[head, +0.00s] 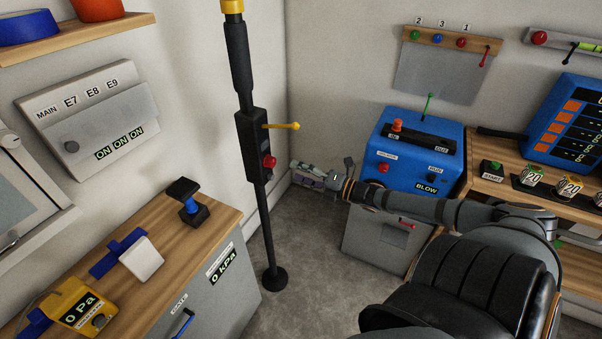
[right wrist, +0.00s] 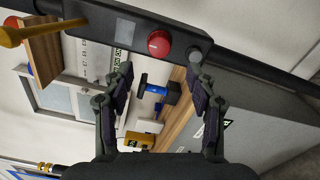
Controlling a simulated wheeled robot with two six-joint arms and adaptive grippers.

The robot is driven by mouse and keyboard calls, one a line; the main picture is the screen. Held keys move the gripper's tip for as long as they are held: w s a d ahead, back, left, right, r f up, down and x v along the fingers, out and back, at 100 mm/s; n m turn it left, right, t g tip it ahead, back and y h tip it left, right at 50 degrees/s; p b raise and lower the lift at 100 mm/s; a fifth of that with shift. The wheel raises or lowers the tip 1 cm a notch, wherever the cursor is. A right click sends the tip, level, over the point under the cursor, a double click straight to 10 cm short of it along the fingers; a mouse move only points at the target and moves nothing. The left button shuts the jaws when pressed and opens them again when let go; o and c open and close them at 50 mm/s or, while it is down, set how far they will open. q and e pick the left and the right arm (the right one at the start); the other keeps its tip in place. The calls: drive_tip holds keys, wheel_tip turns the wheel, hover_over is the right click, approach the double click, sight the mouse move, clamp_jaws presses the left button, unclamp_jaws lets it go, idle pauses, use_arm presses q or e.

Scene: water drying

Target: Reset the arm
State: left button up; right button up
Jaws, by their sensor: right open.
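My right arm reaches in from the right in the head view, stretched out to the left in front of the blue machine. My right gripper (head: 303,175) is at its end, just right of the black pole (head: 262,215). The right wrist view shows the right gripper (right wrist: 160,82) with its two dark fingers spread apart and nothing between them. Beyond the fingers lie the pole's black box with a red knob (right wrist: 159,43) and a yellow lever (right wrist: 38,32). The gripper appears apart from the pole. My left gripper is not in view.
A blue machine (head: 378,150) labelled BLOW stands behind my right arm. A wooden-topped cabinet (head: 215,225) at the left bears a blue-and-black device (head: 188,200) and a yellow gauge (head: 80,305). A wooden bench (head: 490,160) stands at the right. Grey floor (head: 320,290) is clear near the pole's base.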

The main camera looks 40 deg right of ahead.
idle(0.6)
drive_tip(key=s+d+f+m+g+h+p, duration=0.1)
drive_tip(key=s+d+f+m+h, duration=0.15)
drive_tip(key=d+f+m, duration=0.35)
drive_tip(key=s+d+f+m+g+h+p, duration=0.1)
drive_tip(key=s+d+f+m+h, duration=0.2)
drive_tip(key=f, duration=0.6)
drive_tip(key=s+d+f+m+g+h, duration=0.1)
drive_tip(key=s+f+m+g+h, duration=0.1)
drive_tip(key=s+f+m, duration=0.3)
drive_tip(key=s+d+f+m+g+h, duration=0.1)
drive_tip(key=s+d+f+h, duration=0.15)
drive_tip(key=f, duration=0.55)
drive_tip(key=s+a+f+m+g+p, duration=0.2)
drive_tip(key=s+a+f+m+g, duration=0.55)
drive_tip(key=s+f, duration=0.7)
drive_tip(key=s+a+f+m+g+y, duration=0.1)
drive_tip(key=s+a+f, duration=0.2)
drive_tip(key=s+a, duration=0.4)
drive_tip(key=s+a+f+m+g+y, duration=0.1)
drive_tip(key=s+a+f+m+g, duration=0.1)
drive_tip(key=s+a+f, duration=0.2)
drive_tip(key=s+a, duration=0.3)
drive_tip(key=a, duration=0.3)
drive_tip(key=shift+a+f, duration=0.2)
drive_tip(key=shift+f, duration=0.05)
